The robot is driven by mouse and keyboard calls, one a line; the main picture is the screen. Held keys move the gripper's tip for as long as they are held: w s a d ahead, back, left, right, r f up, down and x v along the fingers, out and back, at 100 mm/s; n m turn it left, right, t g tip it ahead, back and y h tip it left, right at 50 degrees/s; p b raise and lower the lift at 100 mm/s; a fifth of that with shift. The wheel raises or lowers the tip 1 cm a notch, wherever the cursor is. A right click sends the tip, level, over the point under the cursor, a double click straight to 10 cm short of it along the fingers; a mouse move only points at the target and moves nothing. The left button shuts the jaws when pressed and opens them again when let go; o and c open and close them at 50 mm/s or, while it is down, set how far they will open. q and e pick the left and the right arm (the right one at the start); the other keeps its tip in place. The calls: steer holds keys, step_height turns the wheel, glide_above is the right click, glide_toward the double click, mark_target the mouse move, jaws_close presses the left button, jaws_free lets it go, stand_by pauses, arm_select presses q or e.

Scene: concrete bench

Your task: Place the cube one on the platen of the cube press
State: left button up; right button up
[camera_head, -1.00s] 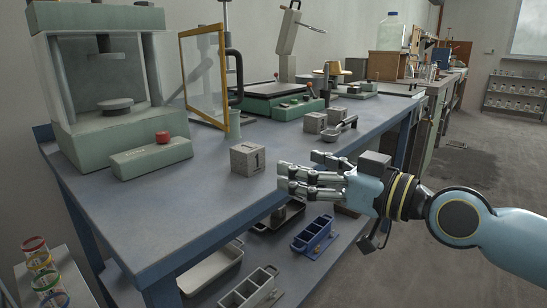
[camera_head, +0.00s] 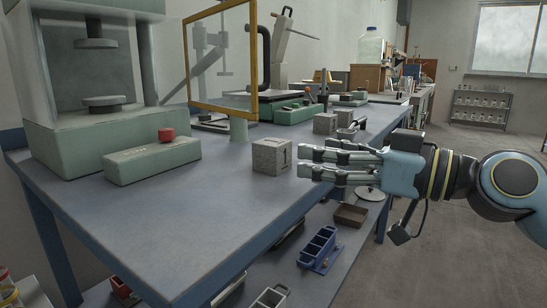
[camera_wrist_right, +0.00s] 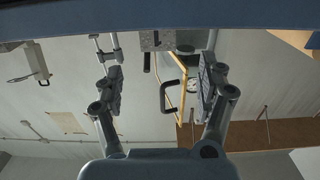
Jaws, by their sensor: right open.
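The cube one (camera_head: 272,157) is a grey concrete block marked "1", standing on the blue bench near its front edge. The cube press (camera_head: 75,135) is a pale green frame at the left. Its platen (camera_head: 103,103) is a bare dark round plate under an upper round plate. My right gripper (camera_head: 304,162) is open just right of the cube, fingers pointing left at it. In the right wrist view, the cube (camera_wrist_right: 155,40) appears at the top, ahead of and between the spread fingers (camera_wrist_right: 158,62). My left gripper is out of view.
A control box with a red knob (camera_head: 167,134) lies in front of the press. A yellow-framed guard (camera_head: 222,60) stands behind the cube. More grey cubes (camera_head: 325,123) sit farther back. Blue moulds (camera_head: 318,247) lie on the lower shelf.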

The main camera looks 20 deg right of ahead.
mark_target(278, 142)
steer(key=shift+x, duration=1.95)
steer(key=x, duration=0.5)
steer(key=shift+d+b, duration=0.15)
steer(key=shift+b, duration=0.15)
steer(key=c, duration=1.5)
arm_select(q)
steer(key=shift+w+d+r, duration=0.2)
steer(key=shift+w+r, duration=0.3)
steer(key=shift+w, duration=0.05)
arm_select(e)
jaws_close()
steer(key=shift+r, duration=0.15)
steer(key=shift+r, duration=0.25)
step_height(278, 142, up, 4)
steer(key=shift+d+p, duration=0.1)
steer(key=shift+p, duration=1)
arm_select(q)
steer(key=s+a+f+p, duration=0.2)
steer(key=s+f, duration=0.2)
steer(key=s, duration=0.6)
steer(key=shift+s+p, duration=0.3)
steer(key=shift+p, duration=0.1)
arm_select(e)
steer(key=s+d+r, duration=0.6)
steer(key=d, duration=0.3)
steer(key=shift+s+d, duration=0.2)
steer(key=shift+s, duration=0.1)
